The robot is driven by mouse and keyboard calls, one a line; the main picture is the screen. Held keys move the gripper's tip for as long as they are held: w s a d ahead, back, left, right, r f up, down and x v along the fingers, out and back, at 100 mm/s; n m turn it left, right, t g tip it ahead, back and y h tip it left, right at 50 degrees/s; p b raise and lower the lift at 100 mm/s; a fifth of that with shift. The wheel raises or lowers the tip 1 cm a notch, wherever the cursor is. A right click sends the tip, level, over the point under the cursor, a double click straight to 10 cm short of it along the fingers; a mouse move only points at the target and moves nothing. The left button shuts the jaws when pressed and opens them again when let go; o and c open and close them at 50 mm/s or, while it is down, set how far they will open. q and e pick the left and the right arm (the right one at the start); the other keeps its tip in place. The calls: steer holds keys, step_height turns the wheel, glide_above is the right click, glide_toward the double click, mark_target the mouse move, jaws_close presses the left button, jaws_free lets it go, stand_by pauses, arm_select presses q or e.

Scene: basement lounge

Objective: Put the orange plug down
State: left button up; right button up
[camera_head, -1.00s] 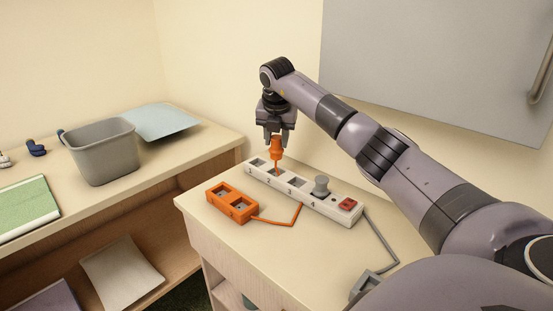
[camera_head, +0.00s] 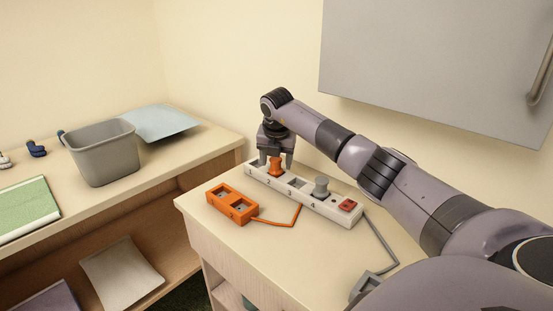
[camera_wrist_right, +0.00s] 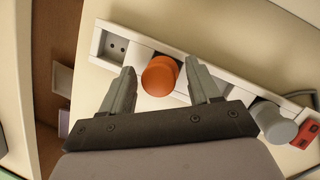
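The orange plug (camera_head: 276,167) stands upright in socket 2 of the white power strip (camera_head: 333,209). My right gripper (camera_head: 276,160) is above it, pointing down, with one finger on each side of the plug. In the right wrist view the orange plug (camera_wrist_right: 159,76) lies between the spread fingertips, with a gap on both sides, so the gripper is open. The plug's prongs are hidden. My left gripper is not in view.
A grey plug (camera_head: 321,187) sits in socket 4, beside the red switch (camera_head: 347,205). An orange two-socket block (camera_head: 232,204) with an orange cord lies in front of the strip. A grey bin (camera_head: 103,153) stands on the left shelf. A grey cabinet (camera_head: 440,65) hangs at upper right.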

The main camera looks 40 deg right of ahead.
steer(key=v, duration=1.2)
steer(key=shift+r, duration=0.15)
steer(key=o, duration=0.6)
